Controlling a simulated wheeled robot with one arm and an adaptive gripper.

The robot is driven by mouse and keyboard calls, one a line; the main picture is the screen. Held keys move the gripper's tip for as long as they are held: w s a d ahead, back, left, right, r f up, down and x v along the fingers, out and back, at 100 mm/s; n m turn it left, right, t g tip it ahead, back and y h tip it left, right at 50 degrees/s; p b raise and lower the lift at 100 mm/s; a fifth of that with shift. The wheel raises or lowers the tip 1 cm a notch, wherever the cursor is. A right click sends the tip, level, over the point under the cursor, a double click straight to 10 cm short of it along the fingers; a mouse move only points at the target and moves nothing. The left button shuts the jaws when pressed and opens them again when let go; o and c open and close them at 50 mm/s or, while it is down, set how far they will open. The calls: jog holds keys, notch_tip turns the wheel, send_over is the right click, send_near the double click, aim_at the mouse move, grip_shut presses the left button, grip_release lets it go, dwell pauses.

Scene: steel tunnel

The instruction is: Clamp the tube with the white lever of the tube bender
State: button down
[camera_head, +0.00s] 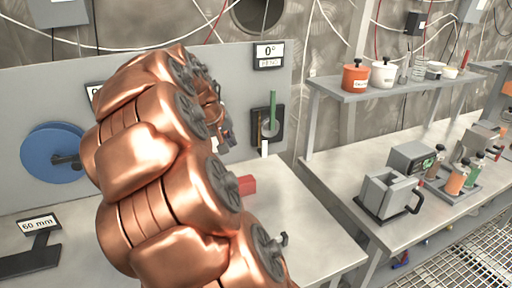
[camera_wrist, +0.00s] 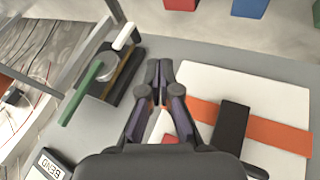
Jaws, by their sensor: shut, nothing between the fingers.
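The tube bender (camera_head: 266,128) is mounted on the grey upright panel, right of my arm. In the wrist view, the tube bender (camera_wrist: 112,80) is a dark block with a grey round die, left of my gripper. Its green lever (camera_wrist: 82,90) points to the lower left. Its white lever (camera_wrist: 124,36) points to the upper right; it also shows low on the bender in the head view (camera_head: 264,148). A brownish strip beside the die may be the tube; I cannot tell. My gripper (camera_wrist: 159,72) is shut and empty, apart from the white lever. My arm mostly hides it in the head view.
A blue disc (camera_head: 52,152) is at left. A "0° BEND" sign (camera_head: 268,55) is above the bender. A white plate (camera_wrist: 262,85) with an orange band and black bar lies right of my gripper. A red block (camera_head: 247,186) is on the bench. A shelf (camera_head: 392,88) stands right.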

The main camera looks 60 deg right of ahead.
jog(key=shift+w+d+r, duration=0.15)
jog(key=shift+d, duration=0.45)
jog(key=shift+w+d+r, duration=0.1)
jog(key=shift+d, duration=0.5)
jog(key=shift+f, duration=0.1)
jog(key=p, duration=0.3)
send_near(261, 152)
notch_tip(261, 152, down, 4)
jog(key=w+a, duration=0.1)
jog(key=w, duration=0.1)
jog(key=shift+s+d+p, duration=0.3)
jog(key=shift+s+d, duration=0.1)
jog(key=shift+d, duration=0.45)
jog(key=shift+s+d+p, duration=0.3)
jog(key=shift+s+d, duration=0.1)
jog(key=shift+d, duration=0.4)
jog(key=shift+w, duration=0.1)
jog(key=shift+d, duration=0.1)
